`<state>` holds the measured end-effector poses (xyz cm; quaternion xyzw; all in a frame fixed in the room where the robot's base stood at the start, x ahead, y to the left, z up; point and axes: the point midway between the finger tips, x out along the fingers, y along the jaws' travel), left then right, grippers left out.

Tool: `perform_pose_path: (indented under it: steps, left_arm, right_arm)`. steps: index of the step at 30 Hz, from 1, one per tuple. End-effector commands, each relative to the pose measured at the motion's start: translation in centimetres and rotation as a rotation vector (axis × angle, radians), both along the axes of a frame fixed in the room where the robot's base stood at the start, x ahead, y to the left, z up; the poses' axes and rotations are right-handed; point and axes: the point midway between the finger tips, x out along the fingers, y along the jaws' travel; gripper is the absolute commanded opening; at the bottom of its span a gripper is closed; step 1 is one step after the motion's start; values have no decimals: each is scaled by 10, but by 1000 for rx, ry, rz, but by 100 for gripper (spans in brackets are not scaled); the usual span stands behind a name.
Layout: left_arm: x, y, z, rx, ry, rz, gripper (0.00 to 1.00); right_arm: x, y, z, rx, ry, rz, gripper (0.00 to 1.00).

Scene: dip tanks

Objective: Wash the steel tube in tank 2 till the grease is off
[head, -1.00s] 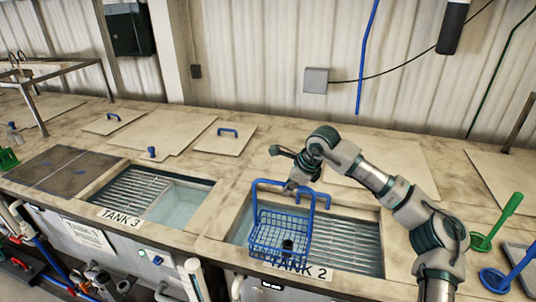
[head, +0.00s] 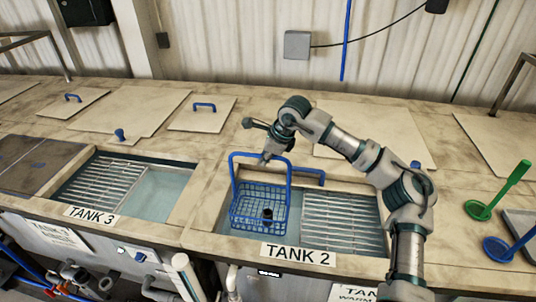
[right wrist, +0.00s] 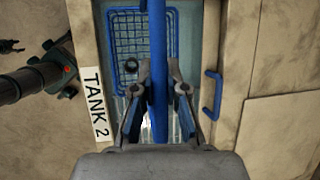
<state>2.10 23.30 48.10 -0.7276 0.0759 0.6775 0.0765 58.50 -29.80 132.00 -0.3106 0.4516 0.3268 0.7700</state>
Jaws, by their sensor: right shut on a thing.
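My right gripper (head: 266,158) is shut on the handle of a blue wire basket (head: 258,206). In the right wrist view the fingers (right wrist: 158,88) close around the handle's blue bar (right wrist: 157,45). The basket hangs in the left part of tank 2's opening, over pale water beside a slatted rack (head: 342,222). How deep it sits is hard to tell. A short dark tube (head: 268,214) stands in the basket, and its round end shows in the right wrist view (right wrist: 131,66). The tank 2 label (head: 298,255) is on the front edge. My left gripper is out of view.
Tank 3 (head: 125,190) lies open to the left, with slats and water. A blue handle (head: 310,176) is at tank 2's back edge. Lids with blue handles lie behind. A green tool (head: 498,192) and a blue tool (head: 508,246) lie at the right.

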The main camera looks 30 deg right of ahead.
Motion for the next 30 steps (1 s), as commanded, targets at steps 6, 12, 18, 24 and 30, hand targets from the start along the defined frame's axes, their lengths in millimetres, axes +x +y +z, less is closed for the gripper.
perform_pose_path:
  steps: [6,12,18,24,30]
  left_arm:
    - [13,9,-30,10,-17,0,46]
    - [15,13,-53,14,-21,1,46]
    - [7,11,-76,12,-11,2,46]
    - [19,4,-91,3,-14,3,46]
    - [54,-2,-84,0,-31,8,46]
  right_arm:
    - [-1,-4,-40,5,-5,1,0]
    - [-1,-6,-73,8,-4,0,0]
    - [0,-5,-106,7,-3,0,0]
    - [0,-2,-138,3,-3,2,0]
    - [-1,-1,-151,3,-5,2,0]
